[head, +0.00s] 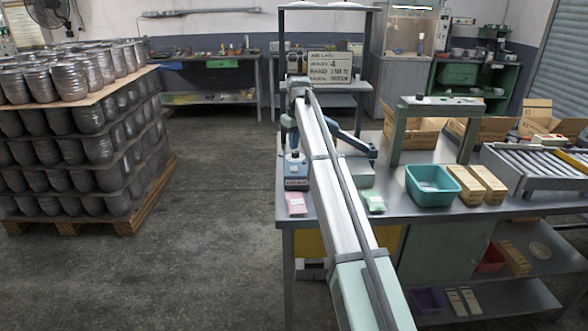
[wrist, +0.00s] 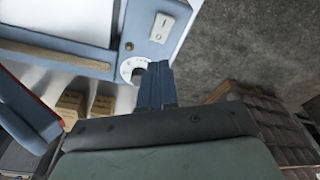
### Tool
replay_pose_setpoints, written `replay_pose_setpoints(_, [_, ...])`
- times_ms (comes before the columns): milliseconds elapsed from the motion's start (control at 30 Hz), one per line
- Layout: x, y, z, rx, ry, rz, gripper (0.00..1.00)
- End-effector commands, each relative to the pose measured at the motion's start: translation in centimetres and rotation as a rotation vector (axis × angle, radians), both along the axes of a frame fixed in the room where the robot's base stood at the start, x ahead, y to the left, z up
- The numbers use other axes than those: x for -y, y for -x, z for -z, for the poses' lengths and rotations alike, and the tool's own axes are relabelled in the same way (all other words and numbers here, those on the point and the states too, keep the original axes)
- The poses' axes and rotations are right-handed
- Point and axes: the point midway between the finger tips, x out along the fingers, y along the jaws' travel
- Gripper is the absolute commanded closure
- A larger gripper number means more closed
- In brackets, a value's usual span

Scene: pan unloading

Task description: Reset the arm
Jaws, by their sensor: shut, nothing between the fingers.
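My gripper (wrist: 156,72) shows in the wrist view as dark blue fingers shut together with nothing between them. The fingertips are by a round white dial (wrist: 134,70) on a blue-framed machine (wrist: 70,55); I cannot tell whether they touch it. A white rocker switch (wrist: 162,27) is just above the dial. In the head view my arm stretches from the bottom up over the steel workbench (head: 400,204). The fingers cannot be made out clearly there.
A teal bin (head: 432,186) and tan boxes (head: 481,184) stand on the bench, right of my arm. A roller conveyor (head: 532,166) is further right. A pallet of stacked metal pots (head: 70,150) stands left. The floor (head: 215,220) between pallet and bench is clear.

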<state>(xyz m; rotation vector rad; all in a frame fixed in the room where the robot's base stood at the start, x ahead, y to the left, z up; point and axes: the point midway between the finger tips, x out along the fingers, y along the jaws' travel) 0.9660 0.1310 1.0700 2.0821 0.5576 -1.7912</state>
Motion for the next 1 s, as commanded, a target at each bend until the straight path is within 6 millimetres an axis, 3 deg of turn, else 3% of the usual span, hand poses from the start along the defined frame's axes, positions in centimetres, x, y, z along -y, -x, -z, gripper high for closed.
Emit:
replay_pose_setpoints(233, [-0.4,0.4,0.5,0.002,0.001,-0.006,1.0])
replay_pose_setpoints(367, [-2.4,2.4,3.1,0.013,0.006,-0.041,1.0])
replay_pose_setpoints(567, [-7.9,8.6,10.5,0.055,0.025,-0.15,1.0])
replay_pose_setpoints(700, [-11.3,13.8,16.1,0.084,0.04,-0.233,1.0])
replay_pose_setpoints(833, [-13.1,18.6,21.0,0.103,0.056,-0.295,1.0])
replay_pose_setpoints(1000, [-13.6,23.7,26.6,0.102,0.074,-0.339,1.0])
